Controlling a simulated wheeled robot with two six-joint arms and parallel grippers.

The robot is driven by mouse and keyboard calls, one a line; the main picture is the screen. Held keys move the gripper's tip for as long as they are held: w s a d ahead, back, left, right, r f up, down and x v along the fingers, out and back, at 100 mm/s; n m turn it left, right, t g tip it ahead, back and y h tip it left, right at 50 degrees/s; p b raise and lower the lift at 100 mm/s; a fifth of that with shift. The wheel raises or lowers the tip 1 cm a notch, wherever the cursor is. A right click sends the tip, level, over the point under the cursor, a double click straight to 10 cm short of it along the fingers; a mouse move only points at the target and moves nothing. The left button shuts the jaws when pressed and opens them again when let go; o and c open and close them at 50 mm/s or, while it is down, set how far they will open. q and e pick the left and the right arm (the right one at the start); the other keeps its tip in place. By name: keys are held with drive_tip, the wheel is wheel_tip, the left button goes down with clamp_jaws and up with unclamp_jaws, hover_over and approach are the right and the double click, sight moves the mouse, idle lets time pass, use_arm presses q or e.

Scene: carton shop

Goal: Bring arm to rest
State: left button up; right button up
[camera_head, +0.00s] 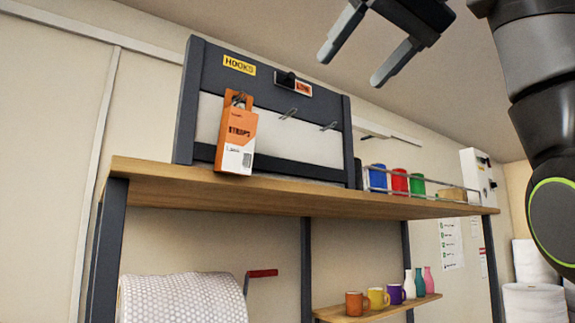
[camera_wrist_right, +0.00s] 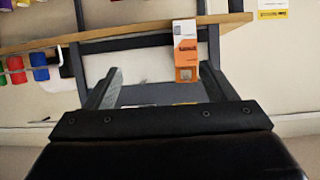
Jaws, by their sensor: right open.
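My right gripper (camera_head: 352,68) is high at the top of the head view, above and to the right of the hook board. Its two fingers are spread apart with nothing between them. In the right wrist view, the gripper (camera_wrist_right: 160,70) also shows open and empty. An orange and white STRAPS carton (camera_head: 236,142) is at the left hook of the dark-framed HOOKS board (camera_head: 185,100), apart from the gripper. The carton also shows in the right wrist view (camera_wrist_right: 185,50), seen beyond the fingers. My left gripper is not in view.
The board stands on a wooden shelf (camera_head: 280,198). Two bare hooks (camera_head: 288,113) stick out right of the carton. Blue, red (camera_head: 399,181) and green containers stand behind a rail. Mugs (camera_head: 378,298) and bottles are on a lower shelf. A bubble-wrap roll (camera_head: 183,298) is at lower left.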

drive_tip(key=w+d+f+m+g+h, duration=0.1)
drive_tip(key=w+d+f+m+h, duration=0.2)
drive_tip(key=w+f, duration=1.95)
drive_tip(key=w+d+f+g+h, duration=0.1)
drive_tip(key=d+f, duration=0.2)
drive_tip(key=f, duration=0.9)
drive_tip(key=w+d+f+h, duration=0.1)
drive_tip(key=d+f, duration=0.1)
drive_tip(key=f, duration=1.1)
drive_tip(key=w+d+f+g, duration=0.1)
drive_tip(key=d+f, duration=0.2)
drive_tip(key=f, duration=0.9)
drive_tip(key=s+d+f+m+g+h, duration=0.1)
drive_tip(key=s+d+f, duration=0.2)
drive_tip(key=s+f, duration=0.9)
drive_tip(key=s+d+f+m+g+h, duration=0.1)
drive_tip(key=s+d+f, duration=0.2)
drive_tip(key=s+f, duration=0.8)
drive_tip(key=s+d+f+m+g+h, duration=0.15)
drive_tip(key=s+f, duration=0.35)
drive_tip(key=s, duration=0.7)
drive_tip(key=s+d+f+m+g+h, duration=0.1)
drive_tip(key=s+d+f, duration=0.3)
drive_tip(key=s, duration=0.7)
wheel_tip(320, 180, down, 27)
drive_tip(key=g, duration=0.1)
drive_tip(key=s+a+f+g+y, duration=0.1)
drive_tip(key=s+f, duration=1.4)
